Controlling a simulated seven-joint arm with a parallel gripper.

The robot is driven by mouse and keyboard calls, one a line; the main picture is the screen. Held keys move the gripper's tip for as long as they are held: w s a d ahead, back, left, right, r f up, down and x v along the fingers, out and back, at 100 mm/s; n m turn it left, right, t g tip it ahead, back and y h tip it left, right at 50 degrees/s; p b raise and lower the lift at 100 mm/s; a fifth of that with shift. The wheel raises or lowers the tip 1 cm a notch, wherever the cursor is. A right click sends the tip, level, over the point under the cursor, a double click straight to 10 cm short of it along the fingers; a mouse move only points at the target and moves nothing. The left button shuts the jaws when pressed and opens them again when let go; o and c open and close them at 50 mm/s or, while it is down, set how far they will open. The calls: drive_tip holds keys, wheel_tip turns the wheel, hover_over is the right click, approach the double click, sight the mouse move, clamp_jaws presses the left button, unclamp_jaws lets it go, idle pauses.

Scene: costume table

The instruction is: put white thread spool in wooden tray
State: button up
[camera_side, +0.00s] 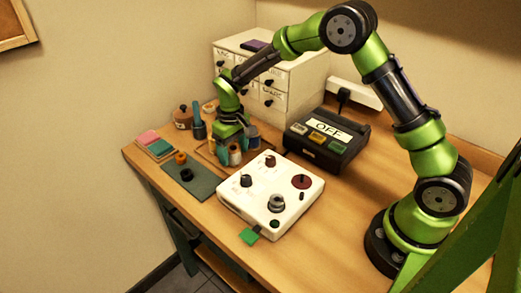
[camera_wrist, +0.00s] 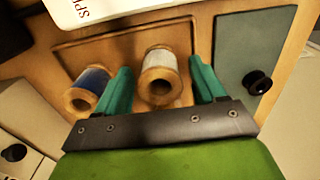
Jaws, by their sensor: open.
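The white thread spool (camera_wrist: 160,72) stands between the two teal fingers of my gripper (camera_wrist: 159,76), with a gap showing on each side in the wrist view. In the side view my gripper (camera_side: 233,148) is low over the table, open, with the white spool (camera_side: 235,155) between its fingers. The wooden tray (camera_wrist: 120,37) lies behind and around the spools in the wrist view; its brown edge also shows in the side view (camera_side: 207,152). A blue thread spool (camera_wrist: 88,88) stands just outside the left finger.
A white box with knobs (camera_side: 250,207) is in front of the gripper. A black device marked OFF (camera_side: 328,153) is at right, a drawer cabinet (camera_side: 303,85) behind. A dark mat (camera_side: 205,183) with small bobbins and a brown pot (camera_side: 183,118) are at left.

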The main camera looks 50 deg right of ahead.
wheel_tip(320, 180, up, 11)
drive_tip(key=s+d+r+m+t+y, duration=0.1)
drive_tip(key=s+r+m+t, duration=0.15)
drive_tip(key=s+r, duration=0.85)
drive_tip(key=s+m+t+y, duration=0.1)
drive_tip(key=s+t, duration=0.3)
drive_tip(key=s, duration=0.9)
drive_tip(key=shift+s+d+t, duration=0.15)
drive_tip(key=shift+d+t, duration=0.2)
drive_tip(key=shift+d, duration=0.1)
